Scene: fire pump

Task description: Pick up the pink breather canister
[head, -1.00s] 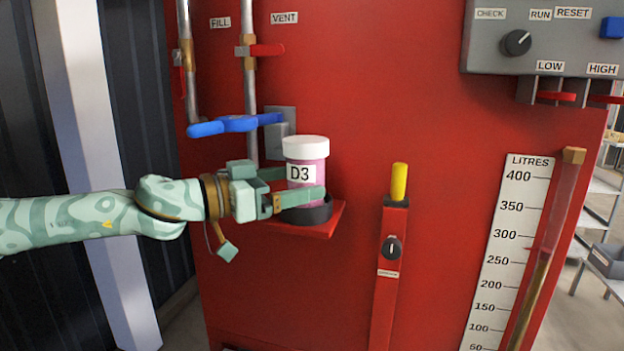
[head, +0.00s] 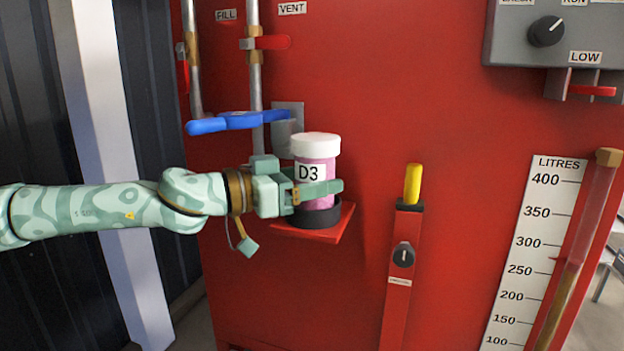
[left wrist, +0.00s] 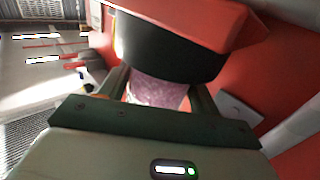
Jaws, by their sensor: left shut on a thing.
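The pink breather canister (head: 323,168) has a white lid and a label reading D3. It stands upright in a black ring holder (head: 318,219) on a small red shelf (head: 333,233) fixed to the red cabinet. My left gripper (head: 318,190) reaches in from the left and is shut on the canister's pink body, one finger on each side. In the left wrist view the pink body (left wrist: 158,93) shows between the fingers, close to the black holder (left wrist: 165,50). My right gripper is not in view.
A blue lever (head: 235,122) sits just above and left of the canister. A red post with a yellow top (head: 413,184) stands to the right. A litre gauge (head: 535,240) is further right.

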